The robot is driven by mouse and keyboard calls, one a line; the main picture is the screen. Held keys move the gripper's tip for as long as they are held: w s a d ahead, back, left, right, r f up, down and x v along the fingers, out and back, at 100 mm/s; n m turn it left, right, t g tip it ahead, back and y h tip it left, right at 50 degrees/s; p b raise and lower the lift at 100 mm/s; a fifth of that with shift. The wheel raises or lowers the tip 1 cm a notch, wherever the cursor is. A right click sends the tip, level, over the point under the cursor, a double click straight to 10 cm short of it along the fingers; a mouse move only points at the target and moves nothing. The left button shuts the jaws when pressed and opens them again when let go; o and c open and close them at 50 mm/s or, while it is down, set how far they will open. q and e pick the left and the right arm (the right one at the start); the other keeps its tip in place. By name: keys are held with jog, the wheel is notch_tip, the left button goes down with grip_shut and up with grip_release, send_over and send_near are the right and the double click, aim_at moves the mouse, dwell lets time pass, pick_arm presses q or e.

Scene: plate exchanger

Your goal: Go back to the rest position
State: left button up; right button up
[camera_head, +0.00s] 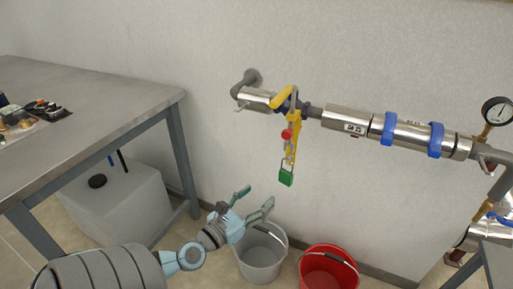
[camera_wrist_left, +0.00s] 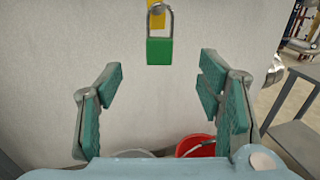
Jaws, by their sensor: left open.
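My left gripper (camera_head: 256,203) is open and empty in the head view, in front of the wall and above the grey bucket. A green padlock (camera_head: 286,176) hangs from a yellow lockout piece (camera_head: 292,140) with a red tag below the pipe. The gripper is below and to the left of the padlock in the head view, apart from it. In the left wrist view, both fingers (camera_wrist_left: 160,105) stand wide apart, and the green padlock (camera_wrist_left: 159,51) hangs beyond them with nothing between the fingers. My right gripper is in neither view.
A grey bucket (camera_head: 262,262) and a red bucket (camera_head: 328,272) stand on the floor below the pipe (camera_head: 345,119). A metal table (camera_head: 110,95) is at the left, with a white container (camera_head: 125,205) under it. A pressure gauge (camera_head: 497,111) is at the right.

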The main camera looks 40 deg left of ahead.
pick_arm(q)
jog(key=shift+s+d, duration=0.1)
jog(key=shift+s, duration=0.3)
